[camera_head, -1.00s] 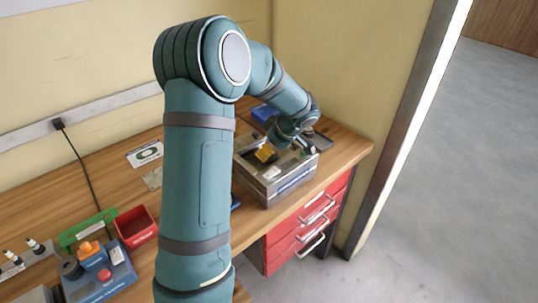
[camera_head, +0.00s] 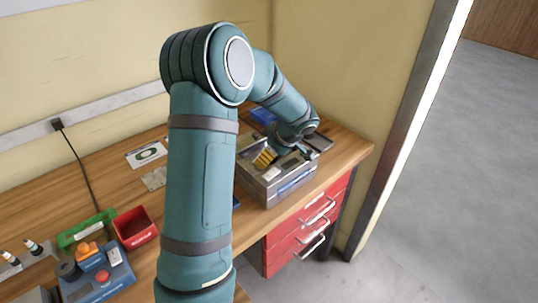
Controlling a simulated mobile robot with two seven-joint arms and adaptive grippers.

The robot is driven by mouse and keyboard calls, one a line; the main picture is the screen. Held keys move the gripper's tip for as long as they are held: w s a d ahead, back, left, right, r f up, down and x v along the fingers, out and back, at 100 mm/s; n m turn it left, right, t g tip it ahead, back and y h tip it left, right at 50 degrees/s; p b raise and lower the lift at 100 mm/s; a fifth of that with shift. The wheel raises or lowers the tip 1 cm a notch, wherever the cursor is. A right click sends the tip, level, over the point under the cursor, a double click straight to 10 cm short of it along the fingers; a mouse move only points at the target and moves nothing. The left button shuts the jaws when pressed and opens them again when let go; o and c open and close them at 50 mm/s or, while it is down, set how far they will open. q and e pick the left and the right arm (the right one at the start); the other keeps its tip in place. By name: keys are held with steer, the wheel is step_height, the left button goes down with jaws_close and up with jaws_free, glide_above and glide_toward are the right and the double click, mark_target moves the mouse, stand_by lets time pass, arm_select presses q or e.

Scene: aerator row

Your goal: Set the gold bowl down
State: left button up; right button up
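A small yellow-gold thing (camera_head: 265,158) shows at the left part of the grey open-topped box (camera_head: 269,188), just below and left of my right gripper. It is small and partly covered, so I cannot tell if it is the gold bowl or if it is held. My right gripper (camera_head: 288,154) is low over the box at the far end of the bench, with the wrist bent down. Its fingertips are too small and hidden to read. My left gripper is not in view. My own arm covers the middle of the bench.
The wooden bench (camera_head: 170,198) holds a red bin (camera_head: 135,229), a green tray (camera_head: 87,230) and a blue device with a red button (camera_head: 100,282) at left. A blue item (camera_head: 263,116) lies behind the box. Red drawers (camera_head: 300,240) sit under the bench. Open floor lies right.

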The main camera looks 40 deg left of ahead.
arm_select(q)
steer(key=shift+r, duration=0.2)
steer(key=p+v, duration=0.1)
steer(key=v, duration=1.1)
steer(key=shift+p, duration=0.35)
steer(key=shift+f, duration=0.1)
